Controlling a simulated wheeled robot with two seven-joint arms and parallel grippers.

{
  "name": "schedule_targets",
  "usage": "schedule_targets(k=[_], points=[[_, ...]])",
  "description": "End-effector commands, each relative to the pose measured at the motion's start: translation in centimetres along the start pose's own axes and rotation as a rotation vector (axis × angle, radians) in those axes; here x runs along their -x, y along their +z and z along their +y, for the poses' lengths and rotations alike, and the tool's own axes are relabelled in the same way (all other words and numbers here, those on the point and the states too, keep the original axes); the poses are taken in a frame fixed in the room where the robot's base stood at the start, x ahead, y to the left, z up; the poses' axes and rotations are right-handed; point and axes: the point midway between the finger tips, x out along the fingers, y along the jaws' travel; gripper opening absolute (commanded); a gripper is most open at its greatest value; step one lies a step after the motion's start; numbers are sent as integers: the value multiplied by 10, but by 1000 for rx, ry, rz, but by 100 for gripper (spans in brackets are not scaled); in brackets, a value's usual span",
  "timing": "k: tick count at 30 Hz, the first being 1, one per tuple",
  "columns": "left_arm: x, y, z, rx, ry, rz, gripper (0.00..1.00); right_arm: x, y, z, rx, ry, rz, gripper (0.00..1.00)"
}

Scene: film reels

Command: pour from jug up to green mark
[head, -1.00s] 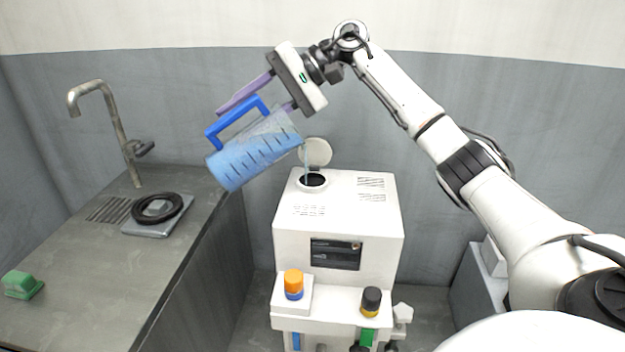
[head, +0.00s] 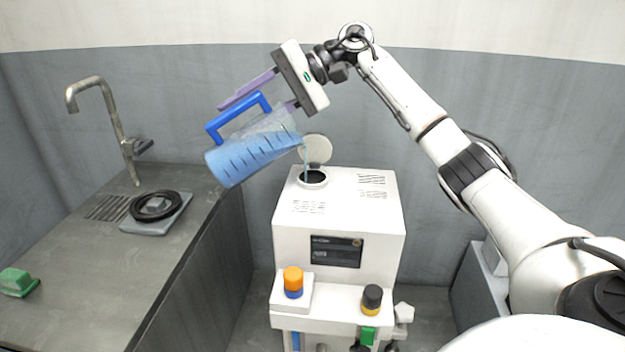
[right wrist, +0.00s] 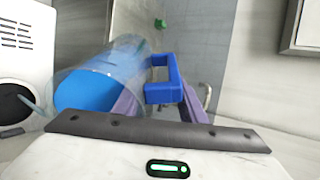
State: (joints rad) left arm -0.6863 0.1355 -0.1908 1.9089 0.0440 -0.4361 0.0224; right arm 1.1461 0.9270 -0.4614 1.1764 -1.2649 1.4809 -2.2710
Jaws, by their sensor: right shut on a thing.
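The jug (head: 250,155) is clear with dark marks, a blue handle (head: 237,115) and blue liquid inside. It is tilted steeply, its mouth toward the right, above and left of the white machine (head: 340,215). A thin blue stream (head: 306,163) falls from its lip into the round dark opening (head: 312,177), whose pale lid (head: 317,149) stands open. My right gripper (head: 258,98) has purple fingers and is shut on the jug. In the right wrist view the blue liquid (right wrist: 90,90) lies near the mouth and the blue handle (right wrist: 163,80) is by the fingers. No green level mark can be made out. My left gripper is out of view.
A grey counter (head: 100,260) with a tap (head: 110,125), a black ring (head: 156,206) on a grey pad and a green block (head: 17,282) is at left. Orange-topped (head: 293,281) and black-topped (head: 371,299) containers sit on the machine's front ledge.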

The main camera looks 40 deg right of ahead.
Motion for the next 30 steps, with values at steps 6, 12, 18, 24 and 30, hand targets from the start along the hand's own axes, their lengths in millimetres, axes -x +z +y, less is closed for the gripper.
schedule_targets(k=[6,12,18,24,30], points=[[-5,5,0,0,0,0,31,2,-1,0,-1,-30,-4,0],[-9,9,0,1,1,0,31,3,-1,1,-4,-49,-8,0],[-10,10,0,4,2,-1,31,4,-1,1,-4,-56,-10,0],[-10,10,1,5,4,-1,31,4,-1,1,-4,-55,-11,0],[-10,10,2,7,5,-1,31,4,-1,1,-4,-55,-11,0]])
